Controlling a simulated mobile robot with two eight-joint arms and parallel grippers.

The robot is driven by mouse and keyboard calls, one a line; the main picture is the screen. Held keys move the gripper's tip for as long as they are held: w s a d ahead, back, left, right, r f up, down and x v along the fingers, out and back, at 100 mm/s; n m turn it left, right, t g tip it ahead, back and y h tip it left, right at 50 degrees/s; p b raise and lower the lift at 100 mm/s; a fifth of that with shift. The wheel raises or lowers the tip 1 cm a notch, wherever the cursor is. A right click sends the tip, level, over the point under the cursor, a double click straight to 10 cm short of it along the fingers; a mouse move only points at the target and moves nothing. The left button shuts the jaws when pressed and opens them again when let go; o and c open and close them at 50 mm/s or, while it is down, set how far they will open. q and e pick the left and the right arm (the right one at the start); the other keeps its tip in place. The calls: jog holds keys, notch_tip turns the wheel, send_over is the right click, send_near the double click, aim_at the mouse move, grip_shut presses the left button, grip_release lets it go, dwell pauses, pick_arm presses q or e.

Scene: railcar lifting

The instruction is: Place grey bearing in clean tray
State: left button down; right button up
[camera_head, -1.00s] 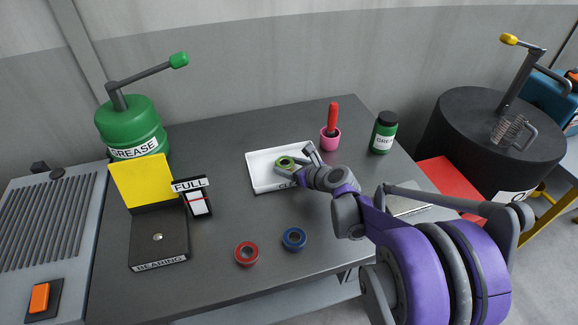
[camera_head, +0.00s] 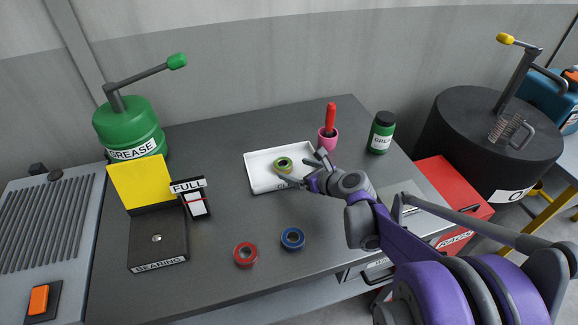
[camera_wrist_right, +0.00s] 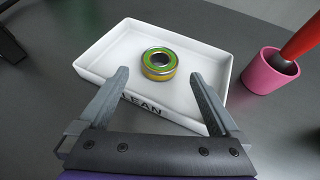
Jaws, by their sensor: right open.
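The white clean tray (camera_head: 259,179) lies on the dark table and also shows in the wrist view (camera_wrist_right: 104,54). A ring-shaped bearing (camera_head: 283,163) lies flat inside it, apart from the tray walls. In the wrist view the bearing (camera_wrist_right: 159,64) has a green face, a yellowish side and a grey metal inner ring; no plain grey bearing is in view. My right gripper (camera_head: 303,168) is open and empty at the tray's front right edge, its fingers (camera_wrist_right: 160,74) spread with the bearing beyond their tips. My left gripper is not in view.
A red bearing (camera_head: 245,255) and a blue bearing (camera_head: 292,238) lie in front of the tray. A pink cup (camera_head: 327,142) with a red-handled tool and a green jar (camera_head: 381,133) stand right. A bearing stand (camera_head: 158,240) and FULL gauge (camera_head: 195,200) stand left.

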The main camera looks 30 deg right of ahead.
jog(key=v, duration=0.7)
dwell(0.4)
